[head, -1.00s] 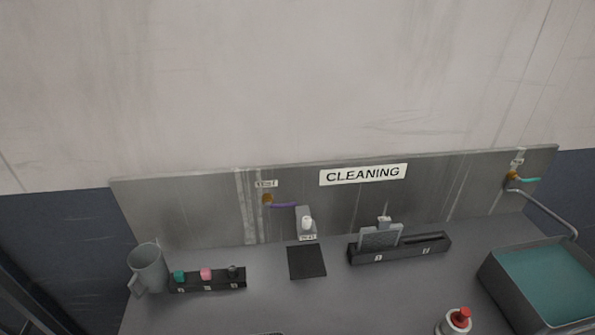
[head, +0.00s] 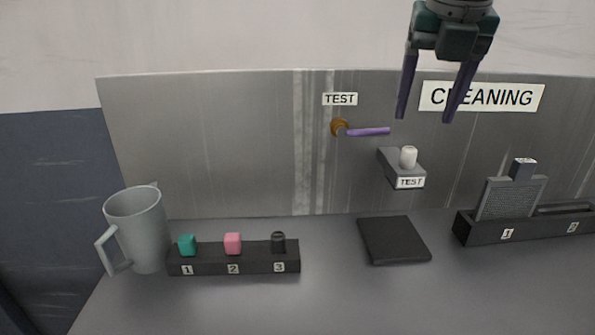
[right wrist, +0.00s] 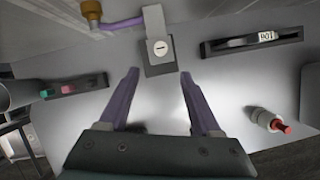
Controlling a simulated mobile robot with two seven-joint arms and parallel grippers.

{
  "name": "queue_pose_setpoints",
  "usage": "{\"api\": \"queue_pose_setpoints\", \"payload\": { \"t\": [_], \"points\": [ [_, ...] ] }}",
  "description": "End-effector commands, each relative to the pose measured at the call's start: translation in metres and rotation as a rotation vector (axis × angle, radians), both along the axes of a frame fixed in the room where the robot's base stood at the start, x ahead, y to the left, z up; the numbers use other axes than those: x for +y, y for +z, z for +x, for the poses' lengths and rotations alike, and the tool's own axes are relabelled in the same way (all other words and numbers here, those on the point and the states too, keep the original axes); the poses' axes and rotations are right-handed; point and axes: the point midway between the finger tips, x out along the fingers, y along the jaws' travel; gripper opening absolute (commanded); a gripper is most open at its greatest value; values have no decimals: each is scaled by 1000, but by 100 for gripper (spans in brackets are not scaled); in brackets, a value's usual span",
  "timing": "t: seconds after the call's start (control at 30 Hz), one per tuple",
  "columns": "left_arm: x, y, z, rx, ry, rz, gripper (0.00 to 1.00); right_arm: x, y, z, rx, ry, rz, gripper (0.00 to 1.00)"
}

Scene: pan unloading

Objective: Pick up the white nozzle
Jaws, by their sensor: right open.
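The white nozzle (head: 408,157) stands upright on a small grey wall bracket (head: 402,170) labelled TEST, on the metal back panel. In the right wrist view the white nozzle (right wrist: 160,47) appears end-on, beyond and between the fingers. My right gripper (head: 426,120) is open and empty, above the nozzle in the head view, its purple fingers pointing down; it also shows in the right wrist view (right wrist: 158,75). It does not touch the nozzle. My left gripper is not in view.
A purple-tipped tap (head: 365,132) sticks out left of the bracket. Below lies a dark square pad (head: 394,240). A black rack (head: 232,258) with three small pieces and a grey jug (head: 137,230) stand left. A black holder (head: 525,226) with a grey piece stands right.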

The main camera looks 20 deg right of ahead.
Motion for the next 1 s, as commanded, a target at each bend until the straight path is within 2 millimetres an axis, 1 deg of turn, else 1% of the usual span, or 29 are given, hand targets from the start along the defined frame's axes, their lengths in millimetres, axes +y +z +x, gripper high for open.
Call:
{"api": "queue_pose_setpoints", "payload": {
  "t": [0.03, 0.13, 0.3, 0.47, 0.57, 0.8, 1.0],
  "points": [
    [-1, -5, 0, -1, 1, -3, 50, -4, -3, 2, 1, 7, -6, 65],
    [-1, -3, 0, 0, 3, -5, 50, -8, -11, 6, 6, 15, -10, 65],
    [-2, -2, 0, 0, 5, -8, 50, -12, -34, 15, 5, 16, -8, 65],
    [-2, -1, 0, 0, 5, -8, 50, -14, -44, 19, 3, 15, -9, 65],
    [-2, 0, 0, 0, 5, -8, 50, -16, -54, 24, 3, 14, -10, 65],
    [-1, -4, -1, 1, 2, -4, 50, -21, -82, 36, 3, 15, -9, 65],
    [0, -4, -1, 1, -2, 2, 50, -23, -88, 39, 0, 16, -10, 65]
  ]
}}
